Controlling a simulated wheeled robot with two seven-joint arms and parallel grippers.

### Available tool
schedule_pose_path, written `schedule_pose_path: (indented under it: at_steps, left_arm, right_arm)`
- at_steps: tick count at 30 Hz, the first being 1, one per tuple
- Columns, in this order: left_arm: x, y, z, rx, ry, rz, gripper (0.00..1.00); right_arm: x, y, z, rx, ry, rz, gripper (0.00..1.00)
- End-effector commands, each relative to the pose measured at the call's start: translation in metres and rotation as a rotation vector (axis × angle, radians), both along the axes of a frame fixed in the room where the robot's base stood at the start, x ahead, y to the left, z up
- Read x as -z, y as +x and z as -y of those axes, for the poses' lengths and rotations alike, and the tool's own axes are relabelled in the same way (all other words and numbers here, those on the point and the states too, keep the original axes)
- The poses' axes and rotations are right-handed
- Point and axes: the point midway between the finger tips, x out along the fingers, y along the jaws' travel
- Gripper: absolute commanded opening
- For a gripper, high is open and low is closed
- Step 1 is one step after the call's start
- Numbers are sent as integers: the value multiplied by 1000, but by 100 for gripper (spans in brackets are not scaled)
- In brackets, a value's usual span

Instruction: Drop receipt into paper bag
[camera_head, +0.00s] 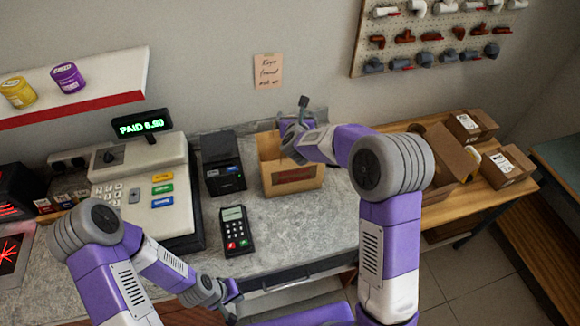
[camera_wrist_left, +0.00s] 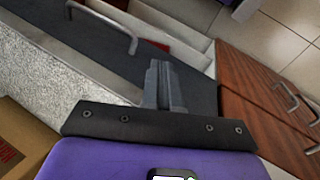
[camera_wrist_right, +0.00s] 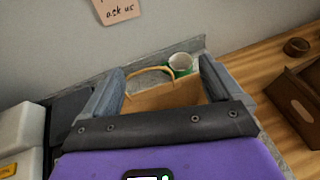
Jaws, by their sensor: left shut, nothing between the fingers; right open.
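The brown paper bag (camera_head: 272,146) stands upright and open on the grey counter; a red panel marks its front. My right gripper (camera_head: 297,128) is above the bag's opening, with its fingers apart. In the right wrist view the bag (camera_wrist_right: 165,97) and its looped handle show between and beyond the open fingers. I see no receipt in any view; the inside of the bag is largely hidden by my right gripper. My left gripper (camera_head: 232,292) is low at the counter's front edge, away from the bag. Its fingers are shut together and empty in the left wrist view (camera_wrist_left: 164,85).
A black printer (camera_head: 222,165) stands left of the bag, with a card terminal (camera_head: 236,231) in front. The cash register (camera_head: 140,185) is further left. Cardboard boxes (camera_head: 507,166) are on the wooden table at right. A metal drawer handle (camera_wrist_left: 133,42) is near my left gripper.

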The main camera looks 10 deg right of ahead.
Motion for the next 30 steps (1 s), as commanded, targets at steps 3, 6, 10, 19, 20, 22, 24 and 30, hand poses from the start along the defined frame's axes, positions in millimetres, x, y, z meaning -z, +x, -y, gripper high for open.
schedule_pose_path:
  at_steps: [3,6,10,19,20,22,24,30]
  left_arm:
    - [6,0,0,0,0,0,0]
    - [11,0,0,0,0,0,0]
    - [15,0,0,0,0,0,0]
    - [18,0,0,0,0,0,0]
    - [18,0,0,0,0,0,0]
    - [18,0,0,0,0,0,0]
    - [18,0,0,0,0,0,0]
    - [18,0,0,0,0,0,0]
  right_arm:
    - [-6,-14,-4,-1,2,3,93]
    - [-12,-29,-7,-2,2,3,93]
    - [-19,-46,-11,-2,2,2,93]
    - [-27,-64,-15,-1,-1,0,93]
    - [-27,-64,-15,-1,-1,0,93]
    - [-27,-64,-15,-1,-1,0,93]
    - [-27,-64,-15,-1,-1,0,93]
    - [-27,-64,-15,-1,0,0,93]
